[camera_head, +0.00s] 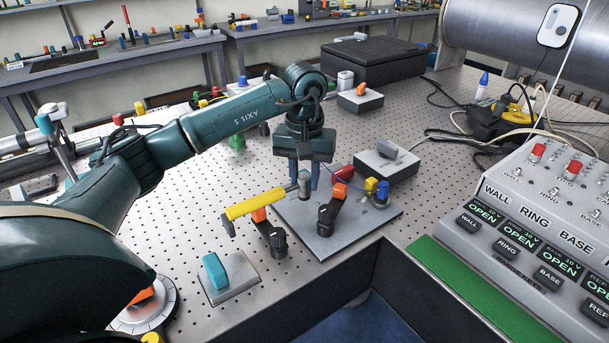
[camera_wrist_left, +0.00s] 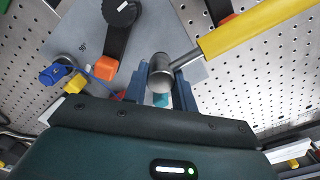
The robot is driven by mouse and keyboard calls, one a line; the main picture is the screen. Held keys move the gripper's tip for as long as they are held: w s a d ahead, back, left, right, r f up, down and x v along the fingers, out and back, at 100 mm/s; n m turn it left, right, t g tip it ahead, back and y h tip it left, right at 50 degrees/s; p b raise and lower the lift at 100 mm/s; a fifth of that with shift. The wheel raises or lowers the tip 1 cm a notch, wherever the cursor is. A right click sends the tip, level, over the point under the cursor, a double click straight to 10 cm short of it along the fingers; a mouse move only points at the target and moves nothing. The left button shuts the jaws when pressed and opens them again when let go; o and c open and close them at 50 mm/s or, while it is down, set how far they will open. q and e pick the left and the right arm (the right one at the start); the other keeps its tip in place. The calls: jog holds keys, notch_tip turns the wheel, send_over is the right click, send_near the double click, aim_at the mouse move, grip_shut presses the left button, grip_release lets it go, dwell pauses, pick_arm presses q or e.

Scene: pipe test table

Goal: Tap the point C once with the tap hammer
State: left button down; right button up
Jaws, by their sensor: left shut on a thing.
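In the left wrist view the grey head (camera_wrist_left: 160,75) sits between the blue fingers (camera_wrist_left: 160,88), and the yellow handle (camera_wrist_left: 255,27) runs to the upper right. I cannot make out a mark for point C. My right gripper is not in view.
Orange-tipped black clamps (camera_head: 278,238) and (camera_head: 327,218) stand close to the hammer. A teal block (camera_head: 216,270) lies front left. A labelled control panel (camera_head: 530,225) and a large metal pipe (camera_head: 500,35) occupy the right. Cables (camera_head: 455,125) lie at the back right.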

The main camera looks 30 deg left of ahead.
pick_arm(q)
jog(key=shift+f+b, duration=0.75)
jog(key=shift+f, duration=0.25)
jog(key=shift+r, duration=0.15)
notch_tip(320, 180, up, 6)
jog(key=p, duration=0.4)
